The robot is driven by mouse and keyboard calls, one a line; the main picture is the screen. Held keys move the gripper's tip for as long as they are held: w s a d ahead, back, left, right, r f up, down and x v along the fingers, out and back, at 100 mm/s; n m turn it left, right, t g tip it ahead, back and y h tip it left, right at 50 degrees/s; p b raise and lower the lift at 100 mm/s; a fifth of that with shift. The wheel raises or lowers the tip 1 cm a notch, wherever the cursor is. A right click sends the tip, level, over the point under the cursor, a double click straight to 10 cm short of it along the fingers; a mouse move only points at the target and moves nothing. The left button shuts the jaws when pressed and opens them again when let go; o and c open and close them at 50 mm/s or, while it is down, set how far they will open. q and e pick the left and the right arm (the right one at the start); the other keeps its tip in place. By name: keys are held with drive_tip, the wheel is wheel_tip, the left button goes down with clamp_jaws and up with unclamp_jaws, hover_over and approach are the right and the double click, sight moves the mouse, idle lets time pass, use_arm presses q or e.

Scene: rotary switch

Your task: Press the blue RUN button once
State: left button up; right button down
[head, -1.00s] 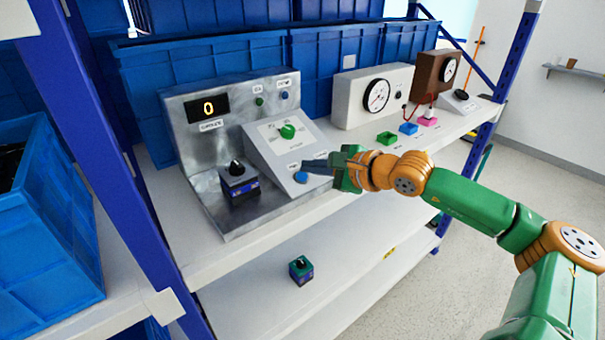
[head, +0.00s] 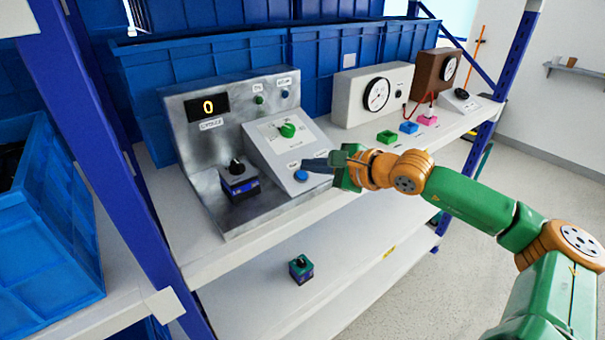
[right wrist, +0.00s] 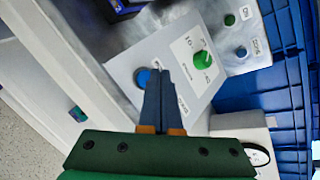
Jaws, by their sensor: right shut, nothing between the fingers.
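The blue RUN button (head: 301,175) sits low on the sloped grey panel (head: 262,160) of the metal control unit. The green rotary knob (head: 288,130) is above it on the same panel. My right gripper (head: 306,163) is shut and empty, its fingertips beside the button's upper right. In the right wrist view the closed fingertips (right wrist: 158,72) partly cover the blue button (right wrist: 142,77); I cannot tell whether they touch it. The green knob (right wrist: 202,59) shows farther up that panel. My left gripper is not in view.
The display (head: 208,106) reads 0. A black-knobbed box (head: 239,182) stands on the unit's base, left of the panel. A white gauge box (head: 350,96) and small coloured blocks (head: 387,137) are to the right. Blue crates (head: 325,60) stand behind. A small box (head: 301,268) lies on the lower shelf.

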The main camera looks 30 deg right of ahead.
drive_tip(key=shift+f, duration=0.1)
idle(0.7)
drive_tip(key=shift+w+f, duration=0.15)
drive_tip(key=shift+f, duration=0.15)
